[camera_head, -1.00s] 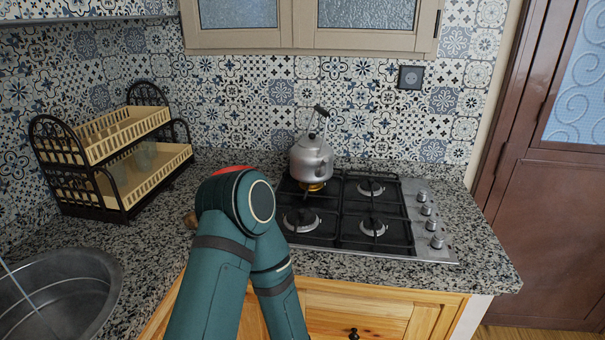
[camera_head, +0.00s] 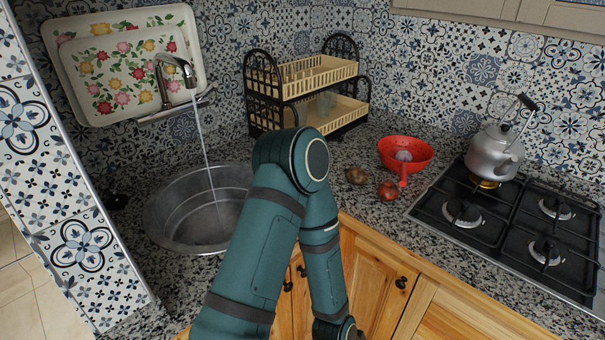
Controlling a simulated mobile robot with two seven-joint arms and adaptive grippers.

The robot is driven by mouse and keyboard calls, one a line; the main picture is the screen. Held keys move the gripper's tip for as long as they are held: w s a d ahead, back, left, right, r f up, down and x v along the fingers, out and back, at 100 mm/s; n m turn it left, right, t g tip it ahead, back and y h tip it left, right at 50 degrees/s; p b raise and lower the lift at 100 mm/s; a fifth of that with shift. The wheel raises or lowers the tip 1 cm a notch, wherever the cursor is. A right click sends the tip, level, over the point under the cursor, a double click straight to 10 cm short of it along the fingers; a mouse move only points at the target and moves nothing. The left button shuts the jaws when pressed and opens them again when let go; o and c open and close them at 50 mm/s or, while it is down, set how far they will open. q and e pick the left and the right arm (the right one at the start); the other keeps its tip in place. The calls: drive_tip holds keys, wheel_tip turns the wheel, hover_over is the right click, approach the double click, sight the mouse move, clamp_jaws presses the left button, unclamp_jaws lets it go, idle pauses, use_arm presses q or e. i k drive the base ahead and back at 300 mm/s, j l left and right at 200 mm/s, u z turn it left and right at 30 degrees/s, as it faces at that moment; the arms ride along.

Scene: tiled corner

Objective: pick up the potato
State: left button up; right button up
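A brown potato-like object (camera_head: 356,175) lies on the granite counter, between the sink and the stove. A reddish-brown onion-like object (camera_head: 388,190) lies just to its right and nearer the counter's front edge. One of my teal arms rises from the bottom, bends at an elbow left of the potato and drops down in front of the cabinets. Its lower end is cut off at the bottom edge, and no gripper fingers show. The potato is clear of the arm in the picture.
A red colander (camera_head: 405,153) with something pale inside stands behind the potato. A two-tier rack (camera_head: 262,84) stands behind left. A sink (camera_head: 165,215) with running water is left; a stove (camera_head: 490,235) with a kettle (camera_head: 493,153) over a flame is right.

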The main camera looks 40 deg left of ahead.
sight(357, 176)
drive_tip(key=u, duration=0.85)
drive_tip(key=z, duration=0.15)
drive_tip(key=i+j, duration=0.05)
